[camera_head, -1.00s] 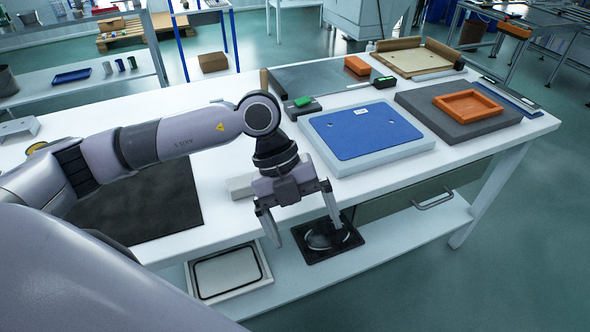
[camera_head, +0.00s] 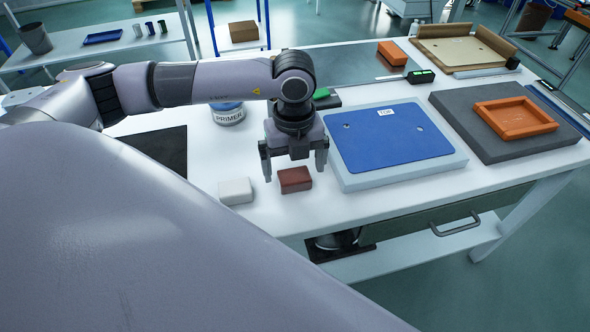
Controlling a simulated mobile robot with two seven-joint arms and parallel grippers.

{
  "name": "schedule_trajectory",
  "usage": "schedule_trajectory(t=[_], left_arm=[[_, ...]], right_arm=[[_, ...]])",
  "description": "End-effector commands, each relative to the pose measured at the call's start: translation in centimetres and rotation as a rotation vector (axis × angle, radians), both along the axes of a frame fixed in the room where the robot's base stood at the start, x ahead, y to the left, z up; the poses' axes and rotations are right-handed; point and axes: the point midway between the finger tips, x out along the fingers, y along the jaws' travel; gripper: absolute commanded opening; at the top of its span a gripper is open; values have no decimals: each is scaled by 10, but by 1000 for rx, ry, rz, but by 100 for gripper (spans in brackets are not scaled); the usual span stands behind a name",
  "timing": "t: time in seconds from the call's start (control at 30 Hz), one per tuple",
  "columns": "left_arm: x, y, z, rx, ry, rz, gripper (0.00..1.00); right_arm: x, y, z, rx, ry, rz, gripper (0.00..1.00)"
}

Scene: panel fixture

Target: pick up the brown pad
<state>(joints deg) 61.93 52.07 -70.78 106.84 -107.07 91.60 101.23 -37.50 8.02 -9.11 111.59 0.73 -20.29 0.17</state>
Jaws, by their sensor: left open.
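The brown pad (camera_head: 295,180) is a small reddish-brown block on the white table (camera_head: 262,215), close to its front edge. A white block of similar size (camera_head: 236,191) lies just to its left, a small gap apart. My left gripper (camera_head: 295,172) is open and empty, pointing down. Its fingers appear above and slightly behind the brown pad, not closed on it. How far the fingertips are from the pad is hard to tell. My right gripper is not in view.
A blue panel (camera_head: 390,138) on a pale block lies right of the gripper. A primer can (camera_head: 228,114) stands behind my left arm. A black mat (camera_head: 150,150) lies at left. An orange tray (camera_head: 515,117) sits on a grey slab (camera_head: 470,120) at right.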

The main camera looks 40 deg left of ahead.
Motion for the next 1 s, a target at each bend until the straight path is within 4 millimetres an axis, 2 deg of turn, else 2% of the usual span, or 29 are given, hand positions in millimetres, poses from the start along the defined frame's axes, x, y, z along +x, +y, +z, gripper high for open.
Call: schedule_trajectory(t=[0.13, 0.37, 0.4, 0.57, 0.6, 1.0], left_arm=[[1, 0, -15, -1, -1, -1, 99], [1, 0, -18, -1, -2, -1, 99], [1, 0, -18, -1, -2, -1, 96], [1, 0, -18, -1, -2, -1, 44], [1, 0, -18, -1, -2, -1, 39], [2, 0, -11, -2, -5, -1, 39]], right_arm=[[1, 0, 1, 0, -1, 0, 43], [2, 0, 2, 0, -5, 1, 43], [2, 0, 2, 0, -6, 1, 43], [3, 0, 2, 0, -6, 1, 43], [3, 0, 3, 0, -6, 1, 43], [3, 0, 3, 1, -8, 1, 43]])
